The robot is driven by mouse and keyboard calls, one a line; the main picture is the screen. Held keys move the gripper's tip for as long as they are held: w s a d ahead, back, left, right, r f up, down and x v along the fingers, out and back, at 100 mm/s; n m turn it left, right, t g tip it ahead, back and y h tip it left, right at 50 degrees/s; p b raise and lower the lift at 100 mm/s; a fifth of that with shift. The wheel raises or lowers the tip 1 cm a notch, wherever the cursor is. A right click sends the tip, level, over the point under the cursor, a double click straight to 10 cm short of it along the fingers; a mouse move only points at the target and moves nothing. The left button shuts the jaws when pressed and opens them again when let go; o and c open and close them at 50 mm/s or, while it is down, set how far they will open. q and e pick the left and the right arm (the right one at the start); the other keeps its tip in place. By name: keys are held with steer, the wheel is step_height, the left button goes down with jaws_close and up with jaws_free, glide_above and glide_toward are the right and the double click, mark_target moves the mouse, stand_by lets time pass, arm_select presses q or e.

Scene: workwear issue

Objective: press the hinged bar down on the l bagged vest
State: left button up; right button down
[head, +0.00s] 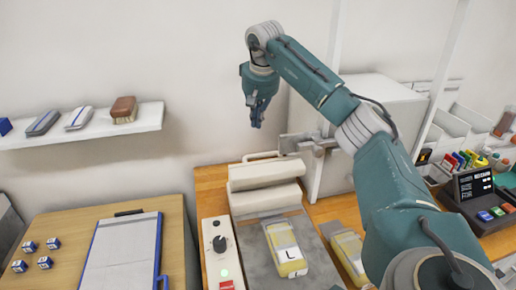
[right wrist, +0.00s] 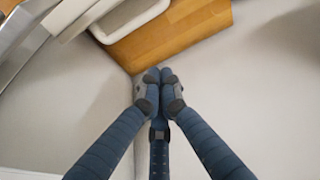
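The l bagged vest (head: 284,240) is a yellow pack in clear wrap with a white L label, lying on a grey plate in front of the sealer. The hinged bar (head: 262,174) is a long cream bar with a light loop handle at its back, above a similar cream base (head: 266,198). The bar looks raised, but its exact angle is hard to tell. My right gripper (head: 257,115) hangs above and behind the bar, apart from it. In the right wrist view its three fingers (right wrist: 158,84) meet at the tips with nothing between them. My left gripper is out of view.
A control box (head: 220,252) with a black knob and green light stands left of the vest. Another yellow bagged pack (head: 348,252) lies to the right. A white cabinet (head: 375,105) stands behind my right arm. A shelf (head: 80,130) with brushes is on the left wall.

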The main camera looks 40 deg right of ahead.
step_height(320, 180, down, 8)
steer(key=s+p, duration=0.1)
steer(key=p, duration=0.2)
steer(key=shift+s+a+p, duration=0.2)
steer(key=shift+a+p, duration=0.15)
steer(key=shift+f, duration=0.1)
